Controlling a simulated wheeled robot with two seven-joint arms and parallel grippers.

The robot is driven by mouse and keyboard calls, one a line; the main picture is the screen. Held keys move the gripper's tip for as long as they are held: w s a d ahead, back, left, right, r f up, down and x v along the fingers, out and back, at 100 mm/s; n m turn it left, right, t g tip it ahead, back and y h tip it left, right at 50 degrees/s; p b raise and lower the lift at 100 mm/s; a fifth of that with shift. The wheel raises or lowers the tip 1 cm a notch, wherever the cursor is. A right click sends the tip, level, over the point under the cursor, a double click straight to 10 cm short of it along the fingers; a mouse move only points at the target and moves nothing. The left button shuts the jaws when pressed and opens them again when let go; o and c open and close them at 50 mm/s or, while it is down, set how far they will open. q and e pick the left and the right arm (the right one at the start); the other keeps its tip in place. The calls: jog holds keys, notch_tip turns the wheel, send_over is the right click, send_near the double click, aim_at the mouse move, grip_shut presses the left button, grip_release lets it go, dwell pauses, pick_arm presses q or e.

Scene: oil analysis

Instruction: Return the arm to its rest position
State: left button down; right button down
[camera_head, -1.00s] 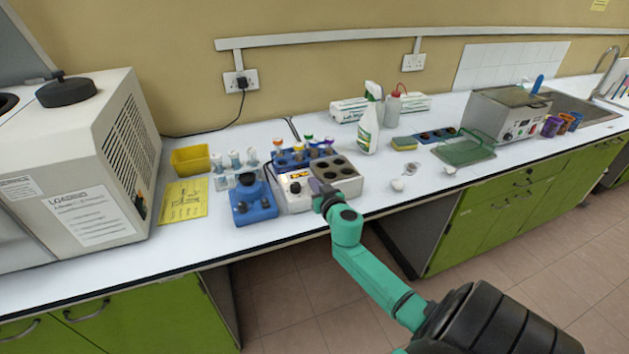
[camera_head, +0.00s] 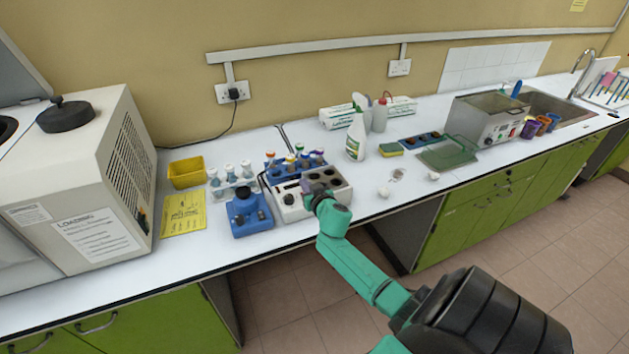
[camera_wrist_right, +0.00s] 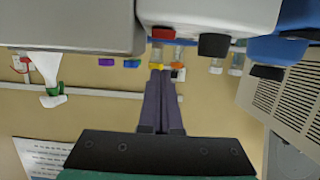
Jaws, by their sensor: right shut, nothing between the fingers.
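My right gripper (camera_head: 308,187) is at the front of the white block heater (camera_head: 340,196), its teal arm reaching in from the lower right. Its dark fingers (camera_wrist_right: 160,72) are together and empty in the wrist view. That view is upside down and shows the heater's underside and front (camera_wrist_right: 208,14), with a red switch (camera_wrist_right: 163,32) and a black knob (camera_wrist_right: 214,44) close to the fingertips. I cannot tell whether the fingers touch the heater. My left gripper is not in view.
A blue device (camera_head: 248,212) stands left of the heater, and a tube rack (camera_head: 275,175) behind it. A spray bottle (camera_head: 356,138) stands behind to the right. A large analyser (camera_head: 75,185) fills the left end. The floor (camera_head: 330,310) before the bench is clear.

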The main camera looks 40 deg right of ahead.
jog(key=shift+s+a+r+b, duration=0.2)
jog(key=shift+s+a+r, duration=0.1)
jog(key=shift+s, duration=0.15)
jog(key=shift+s+a+r+b, duration=0.15)
jog(key=shift+s+r+b, duration=0.1)
jog(key=shift+s, duration=0.2)
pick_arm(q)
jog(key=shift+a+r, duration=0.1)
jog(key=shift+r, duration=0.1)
pick_arm(e)
jog(key=v, duration=0.8)
jog(key=shift+r, duration=0.4)
jog(key=shift+w, duration=0.15)
